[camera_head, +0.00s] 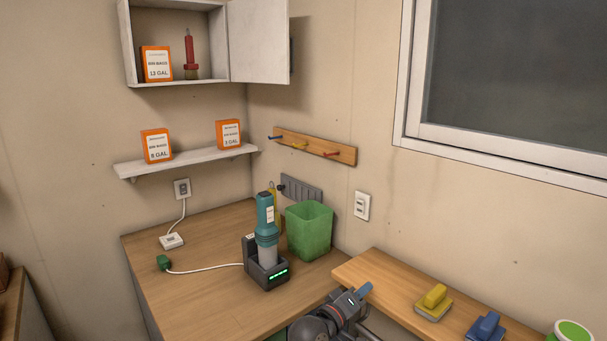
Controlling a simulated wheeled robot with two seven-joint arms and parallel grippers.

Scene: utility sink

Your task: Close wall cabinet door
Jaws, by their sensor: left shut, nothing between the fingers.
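The white wall cabinet (172,50) hangs at the upper left, its top cut off by the picture edge. Its door (259,42) is hinged on the right side and stands wide open, swung out to the right. Inside are an orange bin-bag box (157,63) and a red-topped item (191,56). My left gripper (364,291) is at the bottom centre, shut and empty, far below the cabinet and apart from the door. My right gripper is not in view.
A wall shelf (188,160) with two orange boxes is below the cabinet. The wooden counter (205,300) holds a teal device in a dock (266,262) and a green bin (309,231).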

